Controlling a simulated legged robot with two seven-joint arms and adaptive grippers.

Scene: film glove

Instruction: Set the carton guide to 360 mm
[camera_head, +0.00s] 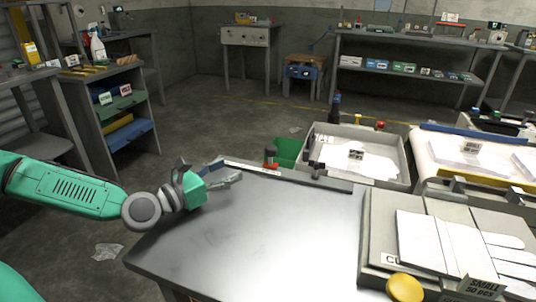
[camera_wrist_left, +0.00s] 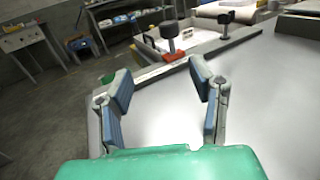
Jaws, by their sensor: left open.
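The carton guide appears to be the red slider with a black knob (camera_head: 270,158) on the rail along the far edge of the metal table. The wrist view shows its red base (camera_wrist_left: 176,56) and upright black knob (camera_wrist_left: 168,34). A white scale strip (camera_head: 252,169) runs along the rail; its figures are too small to read. My left gripper (camera_head: 211,171) is open and empty over the table's far left corner, left of the slider and apart from it. In the wrist view the slider stands beyond the open fingers (camera_wrist_left: 160,82). My right gripper is out of view.
A second dark knob (camera_head: 317,171) stands farther right on the rail. Behind it are a green bin (camera_head: 288,152) and a grey tray (camera_head: 385,150). A glove carton (camera_head: 376,235) and a yellow round thing (camera_head: 405,288) are at right. The metal tabletop (camera_head: 270,230) is clear.

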